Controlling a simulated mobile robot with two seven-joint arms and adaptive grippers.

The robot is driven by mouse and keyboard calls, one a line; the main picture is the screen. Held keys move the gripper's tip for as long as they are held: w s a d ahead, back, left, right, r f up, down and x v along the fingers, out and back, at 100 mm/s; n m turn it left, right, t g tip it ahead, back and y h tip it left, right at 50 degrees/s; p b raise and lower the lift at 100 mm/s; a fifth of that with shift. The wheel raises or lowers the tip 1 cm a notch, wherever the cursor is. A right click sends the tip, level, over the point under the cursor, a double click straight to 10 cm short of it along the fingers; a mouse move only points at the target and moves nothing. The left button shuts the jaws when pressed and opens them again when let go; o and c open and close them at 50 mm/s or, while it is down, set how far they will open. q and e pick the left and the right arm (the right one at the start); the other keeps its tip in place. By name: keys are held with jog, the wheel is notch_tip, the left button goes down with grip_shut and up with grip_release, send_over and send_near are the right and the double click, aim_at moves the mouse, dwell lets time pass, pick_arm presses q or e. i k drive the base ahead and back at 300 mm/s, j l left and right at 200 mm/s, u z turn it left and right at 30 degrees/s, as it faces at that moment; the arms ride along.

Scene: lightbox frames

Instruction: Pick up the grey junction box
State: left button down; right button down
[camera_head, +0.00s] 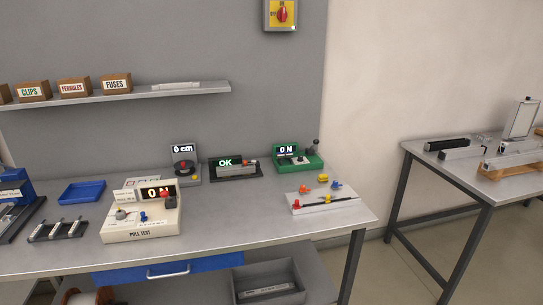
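No thing in the camera_head view can be told for certain as the grey junction box. A grey open-topped bin (245,288) stands on the lower shelf under the workbench, with a long light item (267,291) lying in it. A small grey box with a red rotary switch on a yellow plate (282,14) is fixed high on the wall. Neither of my grippers is in view.
The workbench (235,222) carries a cream pull-test device (143,232), a blue tray (82,191), a green device (299,163) and a white board (322,205). A wall shelf (130,95) holds labelled boxes. A second table (455,185) stands right, across open floor.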

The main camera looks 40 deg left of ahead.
aim_at(235, 170)
jog(key=u, duration=1.45)
